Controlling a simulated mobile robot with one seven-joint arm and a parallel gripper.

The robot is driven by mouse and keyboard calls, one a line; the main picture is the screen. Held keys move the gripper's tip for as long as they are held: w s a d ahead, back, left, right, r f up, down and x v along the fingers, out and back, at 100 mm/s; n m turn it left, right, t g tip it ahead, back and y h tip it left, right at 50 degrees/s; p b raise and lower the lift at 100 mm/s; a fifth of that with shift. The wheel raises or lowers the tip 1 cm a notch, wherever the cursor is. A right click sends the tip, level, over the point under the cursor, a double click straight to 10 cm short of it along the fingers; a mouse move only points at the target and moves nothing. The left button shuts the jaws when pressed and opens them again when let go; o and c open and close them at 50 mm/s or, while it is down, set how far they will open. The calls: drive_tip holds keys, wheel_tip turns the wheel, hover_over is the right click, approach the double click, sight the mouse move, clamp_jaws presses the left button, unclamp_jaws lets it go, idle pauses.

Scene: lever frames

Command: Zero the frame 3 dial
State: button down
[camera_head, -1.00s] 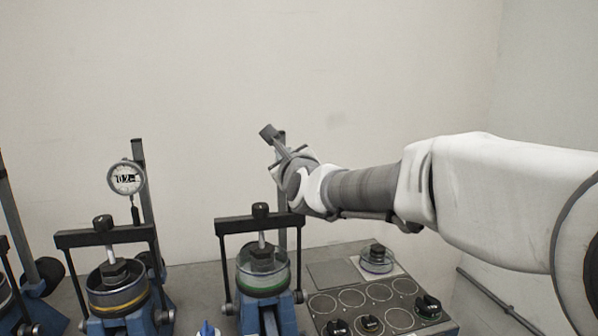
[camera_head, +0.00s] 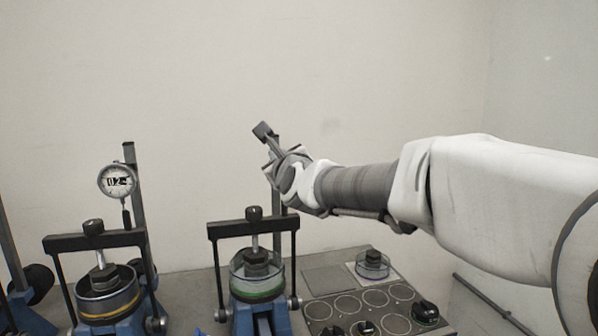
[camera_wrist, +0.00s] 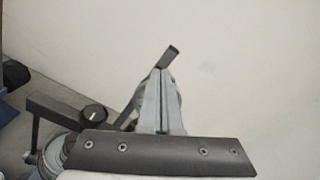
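The rightmost lever frame (camera_head: 262,226) has a black crossbar over a clear cup with a green band (camera_head: 258,292). Its upright post (camera_head: 281,199) rises behind my gripper (camera_head: 266,140). I see no number label, so I cannot confirm which is frame 3. In the wrist view, a round shape, perhaps its dial (camera_wrist: 178,97), is mostly hidden behind my fingers (camera_wrist: 161,90). The fingers look closed together, with nothing visibly held. The neighbouring frame's white dial (camera_head: 117,181) is in clear view; its digits look like 02.
The neighbouring frame (camera_head: 93,237) has a yellow-banded cup, and another frame stands partly cut off at far left. At right, a grey panel (camera_head: 328,279) with round outlines holds black knobs and a clear dish (camera_head: 372,264). Bare wall stands behind.

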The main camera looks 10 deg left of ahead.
drive_tip(key=b+v, duration=0.6)
drive_tip(key=shift+a+r, duration=0.1)
drive_tip(key=shift+r, duration=0.1)
drive_tip(key=d+n+h+p, duration=0.35)
drive_tip(key=d+n, duration=0.25)
drive_tip(key=d, duration=0.8)
drive_tip(key=s+d+f+n+g+h+p, duration=0.1)
drive_tip(key=s+d+f+n+g, duration=0.4)
drive_tip(key=s, duration=0.9)
drive_tip(key=s+d+f+n+g+h+p, duration=0.1)
drive_tip(key=s+d+f+n+g+h, duration=0.2)
drive_tip(key=s+d+f+n, duration=0.6)
drive_tip(key=s+f+n+g, duration=0.2)
drive_tip(key=s+f+n, duration=0.2)
drive_tip(key=f, duration=0.5)
drive_tip(key=shift+s+f+n, duration=0.15)
drive_tip(key=shift+s+n, duration=0.25)
drive_tip(key=shift+s, duration=0.25)
drive_tip(key=shift+d, duration=0.15)
